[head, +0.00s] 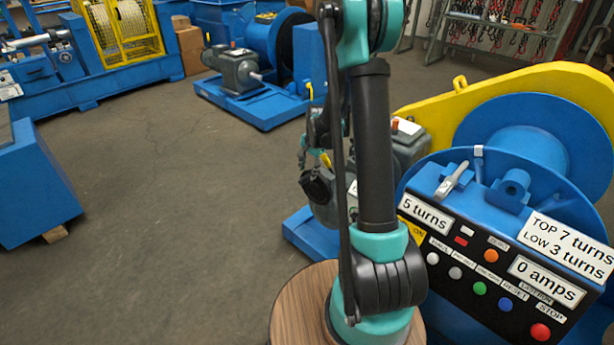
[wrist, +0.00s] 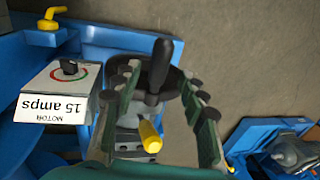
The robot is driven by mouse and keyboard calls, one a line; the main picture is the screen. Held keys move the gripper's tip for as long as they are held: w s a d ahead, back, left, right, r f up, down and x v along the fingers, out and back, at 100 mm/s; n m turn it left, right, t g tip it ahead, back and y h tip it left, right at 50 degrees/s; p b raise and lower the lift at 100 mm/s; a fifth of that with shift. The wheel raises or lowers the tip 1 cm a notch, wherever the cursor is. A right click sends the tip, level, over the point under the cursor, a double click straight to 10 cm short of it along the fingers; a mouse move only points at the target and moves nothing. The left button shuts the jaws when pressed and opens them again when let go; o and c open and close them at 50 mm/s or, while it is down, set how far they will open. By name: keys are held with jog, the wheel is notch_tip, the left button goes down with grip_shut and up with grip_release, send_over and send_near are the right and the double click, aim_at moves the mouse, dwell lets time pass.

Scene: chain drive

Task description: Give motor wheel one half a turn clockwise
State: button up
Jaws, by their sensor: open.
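A dark round wheel (wrist: 175,88) with a black handle (wrist: 160,66) shows in the wrist view, mounted on a grey motor part. A yellow knob or lever (wrist: 150,137) sticks out just below it. My gripper (wrist: 165,84) is open, with one finger on each side of the black handle. The fingers look apart from the handle, but I cannot tell the depth between them. No number shows on the wheel.
A box labelled "MOTOR 15 amps" (wrist: 42,106) with a black dial stands left of the wheel. A yellow handle (wrist: 50,17) is behind it. Bare floor (head: 160,180) lies left of my arm.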

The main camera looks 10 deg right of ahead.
aim_at(307, 177)
jog(key=shift+w+a+f, duration=0.1)
jog(key=shift+w+f, duration=0.05)
jog(key=shift+f, duration=0.7)
jog(key=shift+w+a+f, duration=0.1)
jog(key=shift+f, duration=0.75)
grip_shut()
